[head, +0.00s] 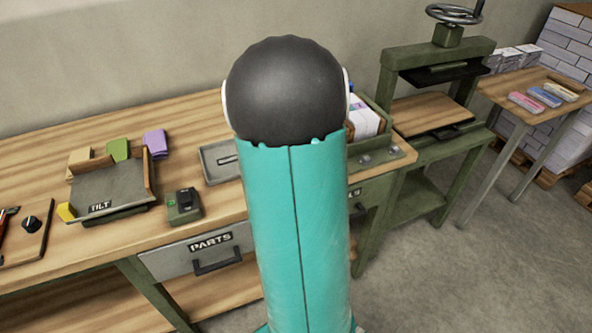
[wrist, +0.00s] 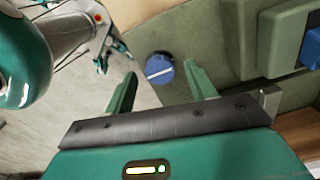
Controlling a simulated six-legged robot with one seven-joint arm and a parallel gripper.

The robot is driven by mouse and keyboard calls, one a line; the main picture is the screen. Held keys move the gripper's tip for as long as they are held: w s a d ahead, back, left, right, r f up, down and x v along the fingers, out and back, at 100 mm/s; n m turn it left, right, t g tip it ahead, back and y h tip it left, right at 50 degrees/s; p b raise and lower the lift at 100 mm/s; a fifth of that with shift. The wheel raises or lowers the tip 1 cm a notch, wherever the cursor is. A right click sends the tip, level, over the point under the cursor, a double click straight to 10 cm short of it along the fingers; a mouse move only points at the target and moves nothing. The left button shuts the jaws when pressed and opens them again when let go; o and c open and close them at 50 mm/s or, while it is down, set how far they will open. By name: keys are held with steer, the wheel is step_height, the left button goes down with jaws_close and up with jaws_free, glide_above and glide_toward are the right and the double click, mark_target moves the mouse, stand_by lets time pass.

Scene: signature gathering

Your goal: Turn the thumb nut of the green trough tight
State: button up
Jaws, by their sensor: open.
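The green trough (head: 382,162) stands at the right end of the bench in the head view, partly hidden behind my arm. Its grey-green wall (wrist: 225,40) shows in the wrist view. A round blue knob with a white line across it, apparently the thumb nut (wrist: 158,66), sits on that wall. My gripper (wrist: 160,70) is open. Its two green fingers stand on either side of the knob in the picture, with a gap on both sides. I cannot tell how far the fingertips are from the wall. The gripper is hidden in the head view.
On the bench are a TILT tray (head: 110,190), a small green device (head: 184,205) and a grey tray (head: 220,162). A press (head: 430,85) stands right of the bench. A blue block (wrist: 311,47) is at the wrist view's right edge. Open floor lies in front.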

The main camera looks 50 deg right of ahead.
step_height(320, 180, up, 13)
steer(key=shift+r, duration=0.2)
stand_by(0.6)
steer(key=w+a+r+n+t, duration=0.1)
steer(key=a+r+n, duration=0.1)
steer(key=a+n, duration=0.6)
steer(key=w+a+r+n+t, duration=0.15)
steer(key=a+n, duration=0.25)
steer(key=a, duration=0.7)
steer(key=s+a+f+n+t, duration=0.1)
steer(key=s+a+n, duration=0.2)
steer(key=a+n, duration=0.4)
steer(key=s+a+f+n+t, duration=0.1)
steer(key=s+a+n+t, duration=0.1)
steer(key=a+n, duration=0.5)
steer(key=a, duration=0.3)
steer(key=shift+s+a, duration=0.15)
steer(key=shift+s, duration=0.25)
steer(key=shift+c, duration=0.5)
